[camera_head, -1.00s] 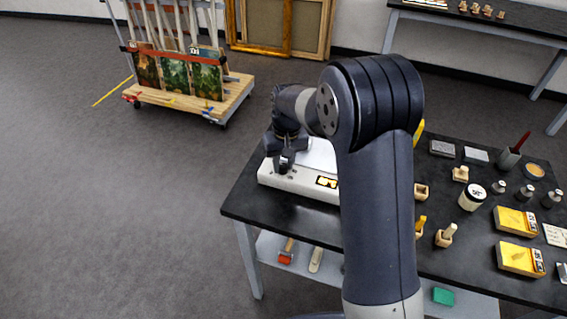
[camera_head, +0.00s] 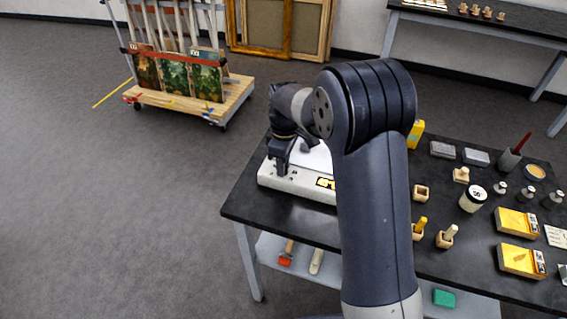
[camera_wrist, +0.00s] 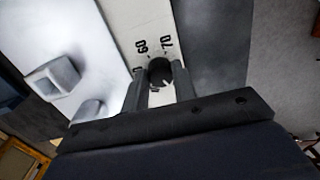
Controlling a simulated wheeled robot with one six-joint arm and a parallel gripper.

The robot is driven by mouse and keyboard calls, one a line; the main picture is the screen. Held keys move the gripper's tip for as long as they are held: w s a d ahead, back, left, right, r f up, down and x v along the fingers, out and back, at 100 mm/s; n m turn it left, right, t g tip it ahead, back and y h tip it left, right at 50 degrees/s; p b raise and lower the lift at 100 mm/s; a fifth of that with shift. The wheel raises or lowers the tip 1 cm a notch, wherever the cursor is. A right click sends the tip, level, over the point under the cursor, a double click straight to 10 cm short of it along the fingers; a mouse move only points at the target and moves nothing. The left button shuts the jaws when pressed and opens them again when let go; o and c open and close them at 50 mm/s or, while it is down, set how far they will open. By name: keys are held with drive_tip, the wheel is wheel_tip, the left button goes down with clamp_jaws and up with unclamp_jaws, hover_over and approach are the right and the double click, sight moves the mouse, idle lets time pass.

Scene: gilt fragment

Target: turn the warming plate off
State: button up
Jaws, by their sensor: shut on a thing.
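In the head view my gripper (camera_head: 281,172) is at the plate's left front, and the knob is hidden there. My arm covers the plate's right end.
A pale block-like thing (camera_wrist: 54,79) shows on the plate's white top. Small wooden holders (camera_head: 420,192), a white jar (camera_head: 472,198), metal weights (camera_head: 526,193) and yellow boxes (camera_head: 516,222) stand on the table (camera_head: 480,278) to the right. The floor at left is clear up to the painting cart (camera_head: 190,102).

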drive_tip(key=shift+n, duration=1.1)
drive_tip(key=o, duration=1)
